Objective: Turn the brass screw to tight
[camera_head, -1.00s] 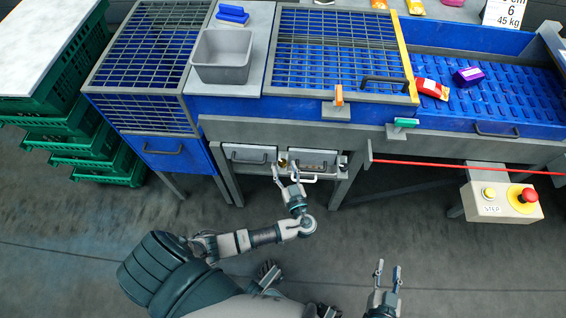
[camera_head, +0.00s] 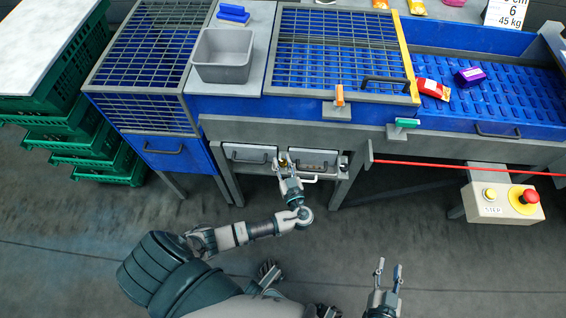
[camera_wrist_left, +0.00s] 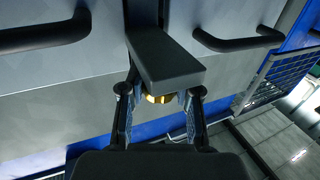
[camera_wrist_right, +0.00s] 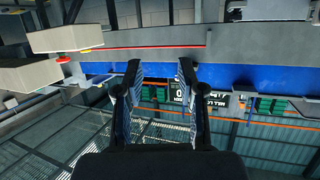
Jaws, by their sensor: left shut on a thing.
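The brass screw (camera_wrist_left: 158,99) shows as a gold round edge under a dark grey block in the left wrist view. My left gripper (camera_head: 288,163) is at the front of the machine, between the two drawer fronts. In its wrist view, its fingers (camera_wrist_left: 160,108) stand on both sides of the screw and are shut on it. The block hides most of the screw, so its tightness cannot be told. My right gripper (camera_head: 388,268) is open and empty, low over the floor. It also shows open in its wrist view (camera_wrist_right: 158,75).
Drawer fronts with handles (camera_head: 250,160) flank the screw under the blue conveyor. A grey bin (camera_head: 223,56) stands on top. A red rod (camera_head: 460,167) and a stop-button box (camera_head: 503,202) are to the right. Green crates (camera_head: 100,150) stand at left. The floor in front is open.

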